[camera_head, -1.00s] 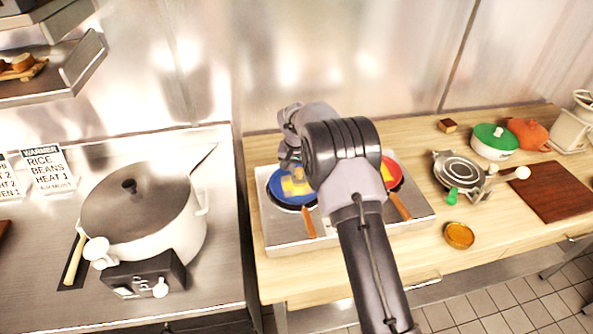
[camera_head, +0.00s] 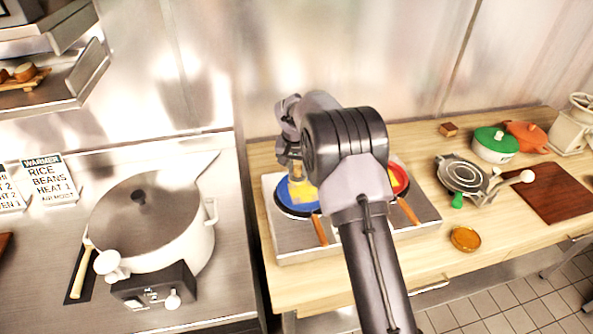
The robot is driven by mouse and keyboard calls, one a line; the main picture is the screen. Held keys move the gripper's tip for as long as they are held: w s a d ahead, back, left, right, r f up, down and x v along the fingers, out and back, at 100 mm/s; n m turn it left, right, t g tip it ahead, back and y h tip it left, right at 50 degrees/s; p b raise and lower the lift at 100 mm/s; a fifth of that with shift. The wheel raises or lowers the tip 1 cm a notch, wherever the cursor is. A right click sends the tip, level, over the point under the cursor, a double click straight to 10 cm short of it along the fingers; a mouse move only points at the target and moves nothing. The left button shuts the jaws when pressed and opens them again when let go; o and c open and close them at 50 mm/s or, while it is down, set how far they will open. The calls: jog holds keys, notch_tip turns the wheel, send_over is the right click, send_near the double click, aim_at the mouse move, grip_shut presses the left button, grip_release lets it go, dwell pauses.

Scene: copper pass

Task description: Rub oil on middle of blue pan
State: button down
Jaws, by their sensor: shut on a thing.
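The blue pan (camera_head: 287,205) sits on the left of a steel cooktop (camera_head: 284,247), its brown handle pointing to the front. A yellow patch (camera_head: 304,192) shows inside it near the middle; I cannot tell whether it is oil or something solid. My gripper (camera_head: 291,172) is over the far left part of the pan, pointing down. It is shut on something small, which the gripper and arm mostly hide. I cannot tell whether that thing touches the pan. A small round dish of amber liquid (camera_head: 465,238) stands to the right on the wooden counter.
A red pan (camera_head: 399,180) is right of the blue one, partly behind my arm. A round waffle-iron-like device (camera_head: 462,173), a green-lidded pot (camera_head: 495,142), an orange pot (camera_head: 526,135) and a brown board (camera_head: 551,191) stand further right. A large lidded pot (camera_head: 150,225) is at left.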

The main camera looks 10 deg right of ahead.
aim_at(298, 165)
jog(key=shift+r+p, duration=0.75)
jog(key=shift+r, duration=0.95)
